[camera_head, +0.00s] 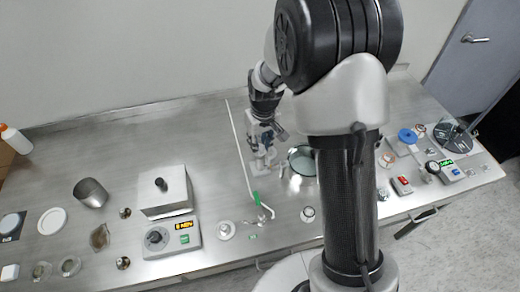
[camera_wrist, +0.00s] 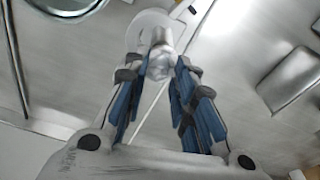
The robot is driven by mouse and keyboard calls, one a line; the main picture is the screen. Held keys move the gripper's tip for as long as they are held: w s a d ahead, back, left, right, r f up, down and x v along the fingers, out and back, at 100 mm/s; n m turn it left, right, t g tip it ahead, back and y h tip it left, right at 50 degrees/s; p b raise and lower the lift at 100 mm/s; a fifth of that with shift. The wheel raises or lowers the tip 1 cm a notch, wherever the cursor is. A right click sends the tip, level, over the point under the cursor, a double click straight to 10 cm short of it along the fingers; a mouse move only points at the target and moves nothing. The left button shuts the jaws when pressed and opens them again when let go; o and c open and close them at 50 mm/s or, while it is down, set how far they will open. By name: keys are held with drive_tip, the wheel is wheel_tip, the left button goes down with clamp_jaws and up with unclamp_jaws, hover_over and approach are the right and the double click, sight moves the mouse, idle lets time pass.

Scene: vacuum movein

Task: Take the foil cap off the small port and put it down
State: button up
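In the wrist view, a small silver, crinkled cap (camera_wrist: 160,62) is between the tips of my gripper (camera_wrist: 161,70). It looks like the foil cap. Behind it is a pale round part (camera_wrist: 148,24), and I cannot tell whether the cap still sits on the small port. The blue-padded fingers stand on either side of the cap, very close to it. Whether they touch or grip it is not clear. In the head view, my gripper (camera_head: 264,136) points down over the bench at a clear glass-like piece (camera_head: 260,155); the cap is too small to make out there.
A round dark-rimmed dish (camera_head: 302,160) is just right of my gripper. A thin white rod (camera_head: 238,148) lies to the left. A metal box (camera_head: 165,190) and hotplate (camera_head: 170,238) stand further left. The bench (camera_head: 205,125) behind them is clear.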

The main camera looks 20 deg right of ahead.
drive_tip(key=shift+r, duration=0.1)
drive_tip(key=shift+c, duration=0.2)
drive_tip(key=c, duration=0.4)
drive_tip(key=shift+c, duration=0.2)
wheel_tip(320, 180, up, 23)
drive_tip(key=p, duration=0.7)
